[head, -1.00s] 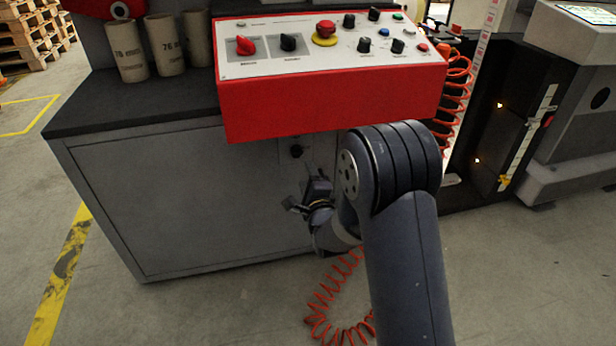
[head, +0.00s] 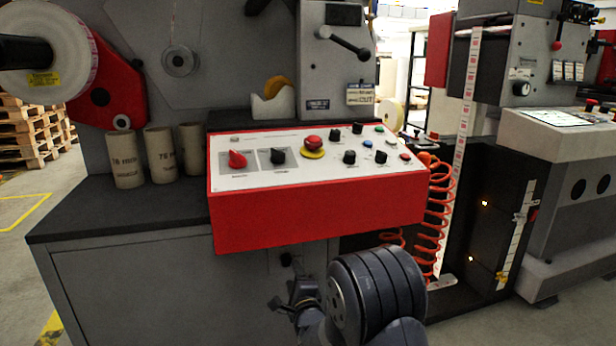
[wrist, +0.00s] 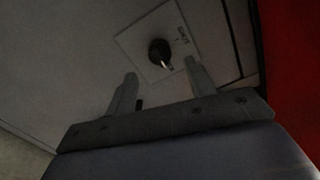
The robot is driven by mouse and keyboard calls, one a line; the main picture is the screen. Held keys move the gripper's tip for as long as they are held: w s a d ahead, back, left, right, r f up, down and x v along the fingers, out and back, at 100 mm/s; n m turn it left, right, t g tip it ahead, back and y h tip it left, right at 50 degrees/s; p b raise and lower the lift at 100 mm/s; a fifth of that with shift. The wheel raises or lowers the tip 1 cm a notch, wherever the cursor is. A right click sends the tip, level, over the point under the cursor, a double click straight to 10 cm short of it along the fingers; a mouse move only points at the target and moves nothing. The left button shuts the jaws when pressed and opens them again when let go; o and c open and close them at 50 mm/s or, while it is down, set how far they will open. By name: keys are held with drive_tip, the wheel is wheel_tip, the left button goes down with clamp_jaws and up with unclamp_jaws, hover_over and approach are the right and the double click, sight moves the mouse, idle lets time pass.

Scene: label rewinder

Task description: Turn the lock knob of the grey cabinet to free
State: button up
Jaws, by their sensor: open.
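The grey cabinet (head: 150,295) stands below the dark worktop. Its lock knob (wrist: 159,52) is small, round and black, with a pale pointer mark toward the lower right of the wrist view. In the head view the knob (head: 286,260) shows just under the red panel. My gripper (wrist: 161,72) is open and empty, its two fingers apart, with the knob ahead between and slightly beyond the tips. In the head view my gripper (head: 285,303) is just below the knob.
The red control panel (head: 315,226) juts out above the knob and also shows at the right of the wrist view (wrist: 291,70). Cardboard cores (head: 160,155) stand on the worktop. A coiled red hose (head: 436,215) hangs right of the panel.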

sight(289, 265)
drive_tip(key=b+x, duration=0.1)
drive_tip(key=x, duration=0.5)
idle(0.4)
